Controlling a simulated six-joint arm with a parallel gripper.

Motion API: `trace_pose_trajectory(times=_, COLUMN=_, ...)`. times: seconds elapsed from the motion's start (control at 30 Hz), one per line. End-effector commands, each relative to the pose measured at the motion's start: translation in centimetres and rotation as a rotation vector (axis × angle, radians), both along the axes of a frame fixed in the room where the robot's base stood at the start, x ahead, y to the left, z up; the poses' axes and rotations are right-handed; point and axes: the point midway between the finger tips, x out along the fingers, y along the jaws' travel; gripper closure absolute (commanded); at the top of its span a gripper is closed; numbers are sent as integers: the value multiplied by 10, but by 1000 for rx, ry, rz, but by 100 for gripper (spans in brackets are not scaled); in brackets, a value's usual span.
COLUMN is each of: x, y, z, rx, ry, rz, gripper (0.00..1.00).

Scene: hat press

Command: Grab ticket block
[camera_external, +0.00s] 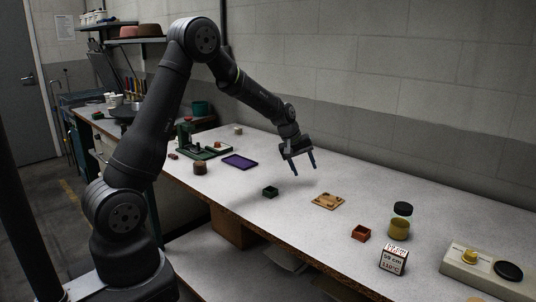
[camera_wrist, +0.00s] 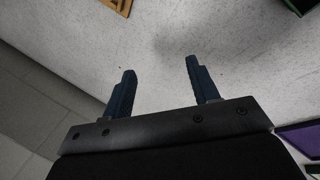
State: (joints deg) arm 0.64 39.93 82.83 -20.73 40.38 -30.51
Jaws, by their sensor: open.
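The ticket block (camera_external: 394,260) is a white cube with printed text, "59 cm" and "110°C" legible, standing near the table's front edge at the right. My gripper (camera_external: 304,168) hangs above the middle of the table, left of and farther back than the block. Its two blue fingers are apart with nothing between them. In the wrist view, the open fingers (camera_wrist: 159,78) show against bare tabletop. The block does not show in the wrist view.
A small red-brown box (camera_external: 361,233) and a yellow jar (camera_external: 399,228) with a dark top stand close to the block. A wooden board (camera_external: 328,201), green box (camera_external: 270,192) and purple tray (camera_external: 239,162) lie leftward. A control panel (camera_external: 487,270) is at right.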

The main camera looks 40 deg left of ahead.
Motion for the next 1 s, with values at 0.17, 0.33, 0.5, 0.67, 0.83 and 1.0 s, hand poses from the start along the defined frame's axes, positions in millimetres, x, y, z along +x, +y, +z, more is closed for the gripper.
trace_pose_trajectory(times=0.17, x=-65, y=-87, z=-12, rx=-301, ry=217, rz=128, gripper=45)
trace_pose_trajectory(times=0.33, x=-121, y=-159, z=-5, rx=-575, ry=432, rz=262, gripper=45)
trace_pose_trajectory(times=0.5, x=-164, y=-212, z=15, rx=-816, ry=624, rz=389, gripper=45)
trace_pose_trajectory(times=0.67, x=-184, y=-238, z=30, rx=-963, ry=738, rz=475, gripper=45)
trace_pose_trajectory(times=0.83, x=-190, y=-249, z=36, rx=-1023, ry=783, rz=511, gripper=45)
trace_pose_trajectory(times=1.0, x=-190, y=-274, z=26, rx=-1025, ry=787, rz=511, gripper=45)
